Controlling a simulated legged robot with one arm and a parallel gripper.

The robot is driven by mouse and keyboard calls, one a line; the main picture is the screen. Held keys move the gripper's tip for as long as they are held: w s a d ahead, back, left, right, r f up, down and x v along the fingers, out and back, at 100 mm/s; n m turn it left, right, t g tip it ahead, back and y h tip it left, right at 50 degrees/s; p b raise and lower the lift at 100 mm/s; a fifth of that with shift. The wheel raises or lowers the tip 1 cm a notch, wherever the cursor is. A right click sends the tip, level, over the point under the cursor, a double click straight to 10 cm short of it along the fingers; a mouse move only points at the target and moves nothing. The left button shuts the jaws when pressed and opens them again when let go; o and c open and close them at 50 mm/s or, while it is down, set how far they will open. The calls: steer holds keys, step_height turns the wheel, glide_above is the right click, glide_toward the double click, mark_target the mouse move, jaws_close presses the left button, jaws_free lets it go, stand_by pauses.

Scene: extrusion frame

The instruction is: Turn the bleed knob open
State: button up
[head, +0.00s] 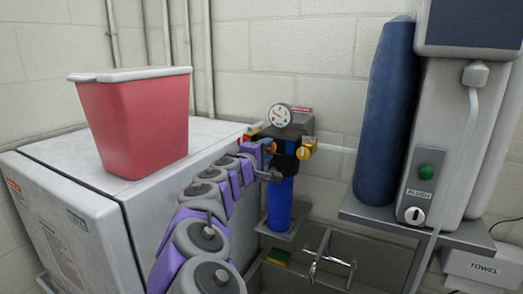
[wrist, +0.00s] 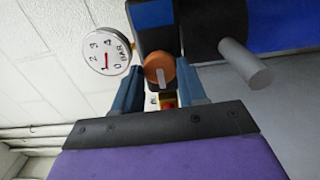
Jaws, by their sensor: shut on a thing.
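The bleed knob looks to be the round orange knob (wrist: 158,72) with a pale pointer bar on its face, on the black filter unit. In the wrist view my gripper (wrist: 160,88) has its two blue fingers on either side of this knob, shut on it. The pointer bar stands close to upright in that picture. In the head view my gripper (head: 267,150) reaches the left side of the filter unit (head: 293,130), and my arm partly hides the knob. The pressure gauge (head: 280,115) sits on top of the unit; it also shows in the wrist view (wrist: 108,52).
A blue filter bowl (head: 280,203) hangs below the unit. A red bin (head: 135,120) stands on the white cabinet (head: 70,210).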

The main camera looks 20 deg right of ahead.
steer(key=shift+d, duration=0.1)
steer(key=o, duration=0.9)
steer(key=shift+w+d+f, duration=0.2)
steer(key=shift+w+d, duration=0.1)
steer(key=shift+w, duration=0.05)
steer(key=shift+o, duration=0.8)
steer(key=shift+d, duration=0.2)
steer(key=shift+s+r, duration=0.1)
steer(key=shift+s, duration=0.1)
steer(key=a, duration=0.1)
steer(key=s+a, duration=0.1)
steer(key=a, duration=0.1)
steer(key=shift+s+a, duration=0.1)
steer(key=shift+a, duration=0.1)
steer(key=b+v, duration=0.2)
steer(key=v, duration=1.2)
steer(key=shift+s+d+b, duration=0.2)
steer(key=shift+s+b, duration=0.15)
steer(key=shift+d, duration=0.2)
